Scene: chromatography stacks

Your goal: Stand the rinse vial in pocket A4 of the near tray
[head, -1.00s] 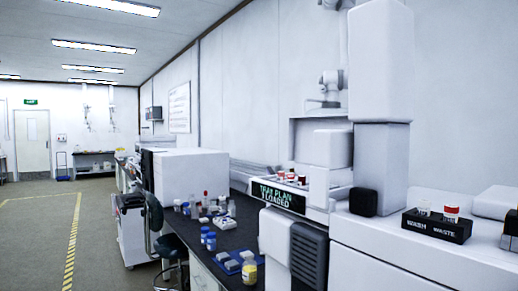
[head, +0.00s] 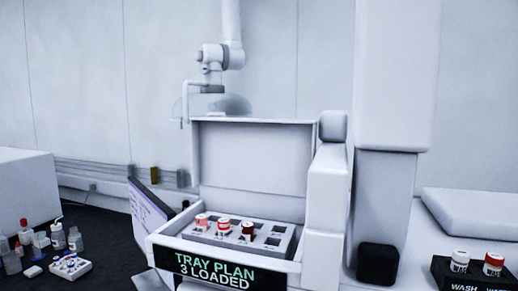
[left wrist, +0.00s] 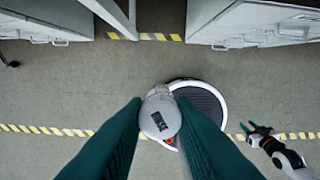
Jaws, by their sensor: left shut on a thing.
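The rinse vial (left wrist: 161,118) has a pale cap marked RINSE and is held between the green fingers of my left gripper (left wrist: 160,108) in the left wrist view, above the floor. Its lower body is mostly hidden under the cap. My right gripper (left wrist: 259,131) shows at the right of that view, its fingers apart and empty. Neither gripper is in the head view. A grey pocketed tray (head: 283,252) sits in the open bay in the head view. Three capped vials, pink (head: 201,220), red-and-white (head: 223,227) and dark red (head: 248,230), stand in it. Pockets at its right are empty; pocket labels are unreadable.
A display (head: 215,269) reading TRAY PLAN 3 LOADED fronts the bay. A white column (head: 392,90) stands right of it. A black WASH/WASTE rack (head: 470,277) holds two capped vials. Bottles (head: 58,236) crowd the dark bench at left.

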